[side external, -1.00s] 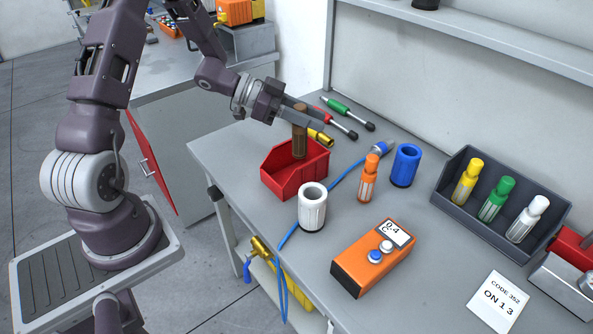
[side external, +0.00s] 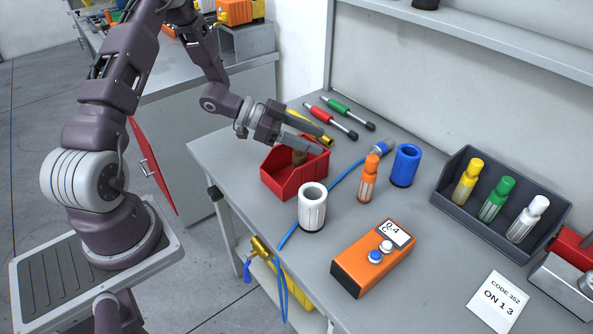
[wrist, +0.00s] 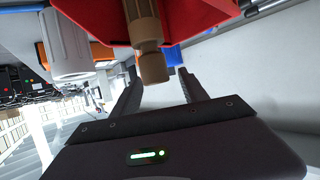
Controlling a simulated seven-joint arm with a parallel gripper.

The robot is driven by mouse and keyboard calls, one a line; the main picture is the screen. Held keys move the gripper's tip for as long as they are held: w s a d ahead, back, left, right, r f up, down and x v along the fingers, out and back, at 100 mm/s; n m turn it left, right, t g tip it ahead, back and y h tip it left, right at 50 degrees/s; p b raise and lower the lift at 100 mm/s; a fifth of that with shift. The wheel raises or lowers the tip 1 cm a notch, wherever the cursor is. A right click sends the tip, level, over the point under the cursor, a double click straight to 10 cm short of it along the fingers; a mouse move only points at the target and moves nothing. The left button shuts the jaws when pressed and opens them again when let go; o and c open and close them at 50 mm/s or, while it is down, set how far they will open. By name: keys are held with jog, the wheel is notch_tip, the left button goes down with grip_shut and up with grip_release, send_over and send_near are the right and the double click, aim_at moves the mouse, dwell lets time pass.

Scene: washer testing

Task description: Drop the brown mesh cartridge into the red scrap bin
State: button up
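The brown mesh cartridge (side external: 299,158) is inside the red scrap bin (side external: 283,183), with its top end showing above the far contents area and its lower part hidden by the bin wall. In the wrist view the cartridge (wrist: 151,62) shows its narrow knob end towards me, with the red bin (wrist: 100,25) around its far end. My gripper (side external: 317,141) is over the bin, tilted down to the right. Its two fingers are spread, and they look clear of the cartridge.
A white holder (side external: 312,207) stands close in front of the bin. An orange bottle (side external: 368,180) and a blue holder (side external: 405,166) stand to the right. Screwdrivers (side external: 340,122) lie behind. An orange meter (side external: 372,259) lies towards the front.

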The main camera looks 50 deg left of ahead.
jog(key=v, duration=0.7)
jog(key=shift+r, duration=0.1)
